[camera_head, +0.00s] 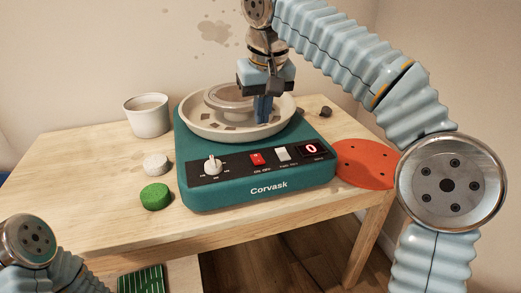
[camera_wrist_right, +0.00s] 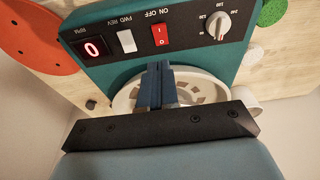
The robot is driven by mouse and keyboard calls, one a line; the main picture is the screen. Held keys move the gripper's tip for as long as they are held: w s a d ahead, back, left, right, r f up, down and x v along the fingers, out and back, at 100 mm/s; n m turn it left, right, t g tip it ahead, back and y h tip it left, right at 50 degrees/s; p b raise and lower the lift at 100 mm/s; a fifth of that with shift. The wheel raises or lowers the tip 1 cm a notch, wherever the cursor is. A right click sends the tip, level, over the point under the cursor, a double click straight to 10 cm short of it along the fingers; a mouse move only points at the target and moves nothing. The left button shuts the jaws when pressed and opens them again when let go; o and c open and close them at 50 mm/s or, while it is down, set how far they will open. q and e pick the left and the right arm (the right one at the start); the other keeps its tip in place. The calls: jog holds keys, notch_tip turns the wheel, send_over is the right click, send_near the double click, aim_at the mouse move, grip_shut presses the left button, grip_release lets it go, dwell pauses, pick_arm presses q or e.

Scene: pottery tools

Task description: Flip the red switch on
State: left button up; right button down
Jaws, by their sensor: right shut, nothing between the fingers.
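The red switch (camera_head: 257,159) is on the black front panel of the teal pottery wheel base (camera_head: 262,195), marked Corvask. It also shows in the right wrist view (camera_wrist_right: 161,35), under ON and OFF labels. My right gripper (camera_head: 263,117) is shut and empty, pointing down over the pan of the wheel, behind the panel. In the right wrist view its closed fingertips (camera_wrist_right: 158,67) appear just below the red switch, with a small gap in the picture. Only a part of my left arm shows at the lower left; its gripper is out of view.
Beside the switch are a white FWD/REV switch (camera_head: 282,154), a display (camera_head: 311,149) reading 0 and a white knob (camera_head: 212,166). A cup (camera_head: 147,119), a green sponge (camera_head: 156,197) and a pale round piece (camera_head: 156,164) stand left; an orange disc (camera_head: 364,163) lies right.

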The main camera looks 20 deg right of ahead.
aim_at(260, 161)
jog(key=x, duration=0.6)
jog(key=s+x, duration=0.1)
jog(key=x, duration=0.2)
jog(key=shift+f, duration=0.35)
jog(key=shift+f+b, duration=0.3)
jog(key=shift+f, duration=0.2)
jog(key=shift+s+f+t+b, duration=0.1)
jog(key=shift+f+t+b, duration=0.2)
jog(key=shift+f+b, duration=0.45)
jog(key=shift+r+b, duration=0.3)
jog(key=shift+r, duration=0.1)
jog(key=shift+w+r+p, duration=0.45)
jog(key=shift+w+p, duration=0.1)
jog(key=shift+p, duration=0.4)
jog(key=shift+w, duration=0.15)
